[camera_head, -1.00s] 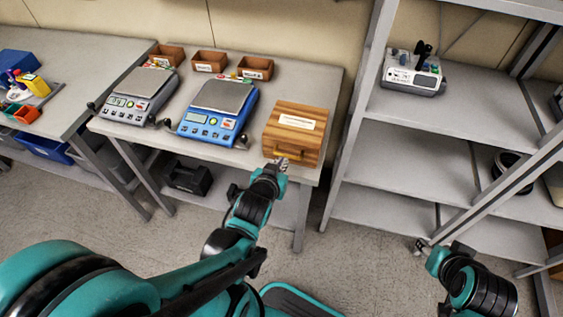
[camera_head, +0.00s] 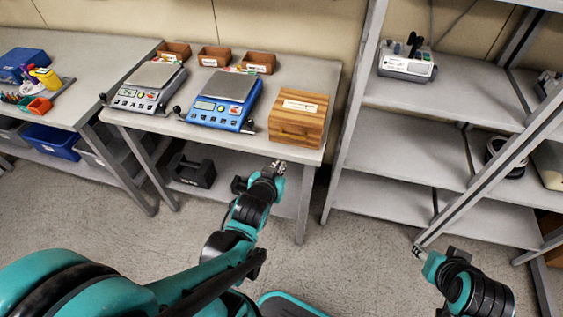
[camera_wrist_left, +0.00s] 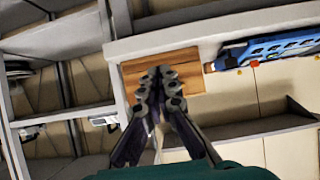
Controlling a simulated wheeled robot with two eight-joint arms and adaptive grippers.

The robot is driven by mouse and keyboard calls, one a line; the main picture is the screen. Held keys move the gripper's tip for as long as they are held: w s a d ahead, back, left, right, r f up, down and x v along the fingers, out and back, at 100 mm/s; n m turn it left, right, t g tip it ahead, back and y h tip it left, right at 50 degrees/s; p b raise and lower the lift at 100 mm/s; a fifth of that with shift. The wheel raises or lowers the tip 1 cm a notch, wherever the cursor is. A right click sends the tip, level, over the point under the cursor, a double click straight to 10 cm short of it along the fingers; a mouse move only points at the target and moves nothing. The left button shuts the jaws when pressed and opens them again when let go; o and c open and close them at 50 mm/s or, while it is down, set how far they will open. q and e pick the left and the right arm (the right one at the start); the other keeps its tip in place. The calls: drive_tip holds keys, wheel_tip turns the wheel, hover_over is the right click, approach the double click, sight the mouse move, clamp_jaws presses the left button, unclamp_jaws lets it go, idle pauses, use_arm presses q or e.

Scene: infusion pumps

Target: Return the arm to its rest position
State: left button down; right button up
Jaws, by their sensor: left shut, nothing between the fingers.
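My left gripper (camera_head: 277,166) is shut and empty, in front of and below the front edge of the table (camera_head: 270,152). It is apart from the wooden box (camera_head: 299,112), which stands on the table's right end with a white label on top. In the left wrist view the shut fingertips (camera_wrist_left: 160,76) overlap the wooden box (camera_wrist_left: 190,62) in the picture. My right gripper (camera_head: 418,251) is low at the right, in front of the shelf. It is too small to tell whether its fingers are apart.
A blue scale-like device (camera_head: 222,101) and a grey one (camera_head: 147,87) stand on the table, with several small brown bins (camera_head: 214,57) behind. A metal shelf (camera_head: 395,146) at the right holds a white device (camera_head: 407,64). The floor between is clear.

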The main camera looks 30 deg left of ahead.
use_arm(q)
drive_tip(key=shift+s+d+f, duration=0.1)
drive_tip(key=shift+s+f, duration=0.1)
drive_tip(key=s+d+r+m+g+h, duration=0.2)
drive_tip(key=s+d+r+g, duration=0.1)
drive_tip(key=s+d, duration=0.4)
drive_tip(key=shift+s+d+r+m+g+h, duration=0.2)
drive_tip(key=shift+s+r+m+g+h, duration=0.1)
drive_tip(key=shift+s+g, duration=0.4)
drive_tip(key=shift+w, duration=0.1)
